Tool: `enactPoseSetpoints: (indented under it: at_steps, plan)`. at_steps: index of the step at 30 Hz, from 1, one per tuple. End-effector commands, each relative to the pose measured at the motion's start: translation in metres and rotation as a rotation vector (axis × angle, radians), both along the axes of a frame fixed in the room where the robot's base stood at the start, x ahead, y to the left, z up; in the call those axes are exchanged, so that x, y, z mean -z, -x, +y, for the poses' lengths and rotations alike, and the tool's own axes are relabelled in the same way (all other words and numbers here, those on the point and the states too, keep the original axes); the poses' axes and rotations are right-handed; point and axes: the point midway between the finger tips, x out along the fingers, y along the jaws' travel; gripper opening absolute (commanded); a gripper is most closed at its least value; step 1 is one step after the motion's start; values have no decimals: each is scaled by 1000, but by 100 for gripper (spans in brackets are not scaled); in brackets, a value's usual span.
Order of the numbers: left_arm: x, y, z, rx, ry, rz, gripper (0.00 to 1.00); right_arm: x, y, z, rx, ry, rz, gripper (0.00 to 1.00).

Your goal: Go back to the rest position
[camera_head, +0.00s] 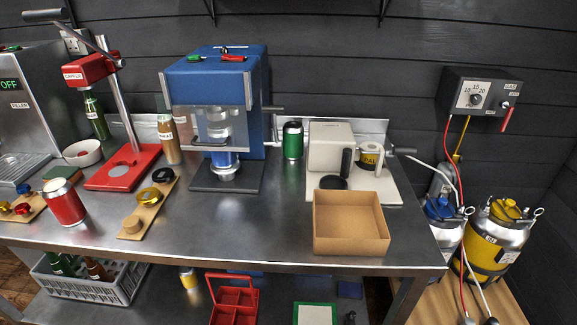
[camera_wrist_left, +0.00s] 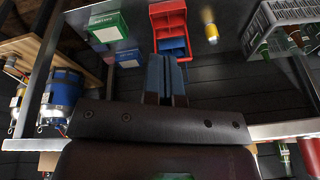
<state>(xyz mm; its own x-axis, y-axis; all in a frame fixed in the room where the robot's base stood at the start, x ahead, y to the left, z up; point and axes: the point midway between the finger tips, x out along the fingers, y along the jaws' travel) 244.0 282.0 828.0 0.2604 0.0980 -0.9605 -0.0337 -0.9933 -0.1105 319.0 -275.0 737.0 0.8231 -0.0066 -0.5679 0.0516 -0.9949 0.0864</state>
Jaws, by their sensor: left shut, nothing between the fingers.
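My left gripper (camera_wrist_left: 166,78) shows in the left wrist view, with its two dark fingers close together and nothing between them. It is clear of the things around it, and in that picture its tips point toward a red compartment carrier (camera_wrist_left: 170,22) on the lower shelf. Neither gripper shows in the head view. My right gripper is in neither picture.
The steel bench (camera_head: 260,222) holds a red capper (camera_head: 122,165), a blue machine (camera_head: 215,80), a red can (camera_head: 65,203) and an open cardboard box (camera_head: 350,222) near its front edge. A grey crate (camera_head: 92,287) is below. Kegs, one yellow (camera_head: 490,245), stand at right.

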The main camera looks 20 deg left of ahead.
Motion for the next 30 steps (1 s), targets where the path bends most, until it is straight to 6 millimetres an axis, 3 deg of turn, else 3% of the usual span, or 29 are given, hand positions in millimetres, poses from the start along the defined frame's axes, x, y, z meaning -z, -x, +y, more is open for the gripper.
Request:
enactPoseSetpoints:
  at_steps: [2,17,30]
  plan:
    - [3,9,-7,-36,38,39,0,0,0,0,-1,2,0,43]
    - [34,-26,-5,3,32,-162,0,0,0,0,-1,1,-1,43]
    - [81,-67,-7,60,47,-535,0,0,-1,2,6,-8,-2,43]
